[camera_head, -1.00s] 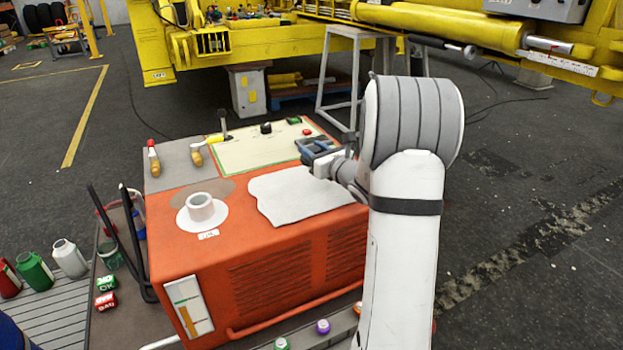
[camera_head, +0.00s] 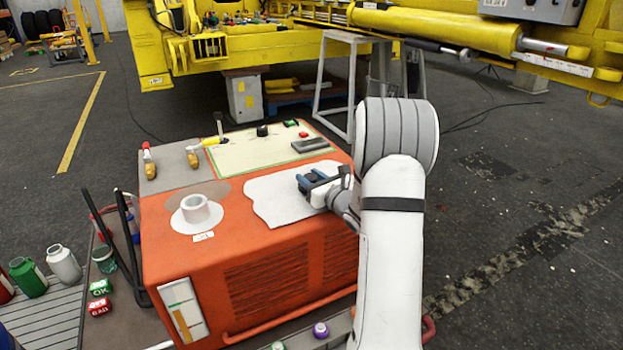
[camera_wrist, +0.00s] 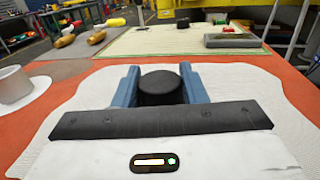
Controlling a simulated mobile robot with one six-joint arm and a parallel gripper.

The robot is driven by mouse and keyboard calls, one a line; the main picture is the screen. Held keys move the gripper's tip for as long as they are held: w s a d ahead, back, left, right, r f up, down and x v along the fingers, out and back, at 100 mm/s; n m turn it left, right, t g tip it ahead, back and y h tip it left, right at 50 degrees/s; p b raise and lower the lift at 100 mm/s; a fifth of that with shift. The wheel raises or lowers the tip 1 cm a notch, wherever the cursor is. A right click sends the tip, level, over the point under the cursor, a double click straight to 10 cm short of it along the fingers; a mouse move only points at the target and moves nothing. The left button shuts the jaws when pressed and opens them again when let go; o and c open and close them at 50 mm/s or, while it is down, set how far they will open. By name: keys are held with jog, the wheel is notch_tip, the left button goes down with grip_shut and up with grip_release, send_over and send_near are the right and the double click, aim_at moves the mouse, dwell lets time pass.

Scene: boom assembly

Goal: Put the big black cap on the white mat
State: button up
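The big black cap (camera_wrist: 160,84) is a dark round disc between the two blue fingers of my gripper (camera_wrist: 160,90) in the wrist view. The fingers touch it on both sides, so my gripper is shut on it. The white mat (camera_wrist: 90,98) spreads below and around the fingers. In the head view the white mat (camera_head: 272,205) lies on the orange cabinet top, and my gripper (camera_head: 308,181) is over its right part. The cap is mostly hidden by the fingers there. I cannot tell whether the cap touches the mat.
A dark grey block (camera_head: 310,145) lies on the cream panel behind the mat, with a small black knob (camera_head: 262,131) farther back. A white cup-like ring (camera_head: 195,210) stands left of the mat. Two wooden-handled tools (camera_head: 150,165) lie at the back left.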

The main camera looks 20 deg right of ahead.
jog(key=o, duration=0.4)
jog(key=shift+r, duration=0.1)
jog(key=s, duration=0.3)
jog(key=s+d, duration=0.1)
jog(key=s, duration=0.3)
jog(key=s+d, duration=0.1)
jog(key=s, duration=0.3)
jog(key=shift+s+d+p, duration=0.1)
jog(key=shift+s+p, duration=0.15)
jog(key=shift+p, duration=0.15)
jog(key=s+a+r+n+g+y, duration=0.25)
jog(key=a+n+g+y, duration=0.4)
jog(key=a+n, duration=0.6)
jog(key=s+a+f+n+g, duration=0.1)
jog(key=s+a+n+g, duration=0.65)
jog(key=s+a, duration=0.45)
jog(key=shift+s+d+n+g+h, duration=0.35)
jog(key=shift+s+d+n+h, duration=0.2)
jog(key=shift+s+n+h, duration=1.45)
jog(key=shift+s+d+n+g+h, duration=0.45)
jog(key=shift+s+n+h, duration=0.8)
jog(key=shift+n, duration=1.5)
jog(key=shift+s+d+n+g+h, duration=0.2)
jog(key=shift+s+d+n+h, duration=0.5)
jog(key=shift+s+n+h, duration=1.3)
jog(key=shift+w+n+y, duration=0.25)
jog(key=shift+w+y, duration=0.05)
jog(key=shift+w, duration=0.15)
